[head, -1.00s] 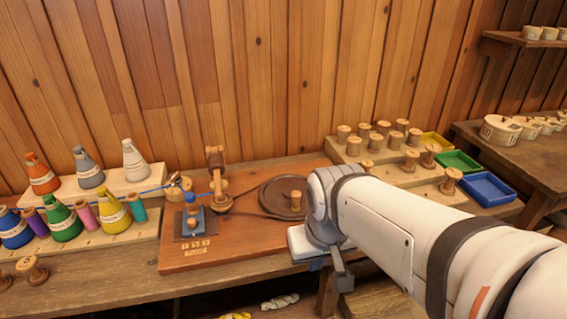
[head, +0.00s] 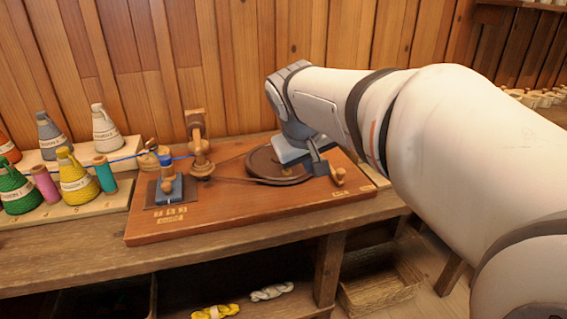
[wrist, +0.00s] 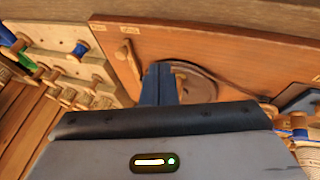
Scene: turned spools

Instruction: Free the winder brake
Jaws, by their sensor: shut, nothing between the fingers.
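The winder is a reddish wooden board (head: 230,215) on the bench. It carries a dark round wheel (head: 262,163) with a belt, an upright wooden spindle arm (head: 197,145) and a small blue-topped counter (head: 167,180). A short wooden lever with a knob (head: 338,177), seemingly the brake, stands at the board's right front; it also shows in the wrist view (wrist: 132,62). My gripper (head: 318,166) is shut and empty, fingers down, just left of the lever and over the wheel's edge. In the wrist view its dark fingers (wrist: 166,70) hide part of the wheel; contact with the lever cannot be told.
Yarn cones, such as a yellow one (head: 76,178), and coloured spools stand on a stepped rack at the left. A blue thread runs to the winder. In the wrist view, a pegged spool rack (wrist: 65,50) lies beside the board. A plank wall is close behind.

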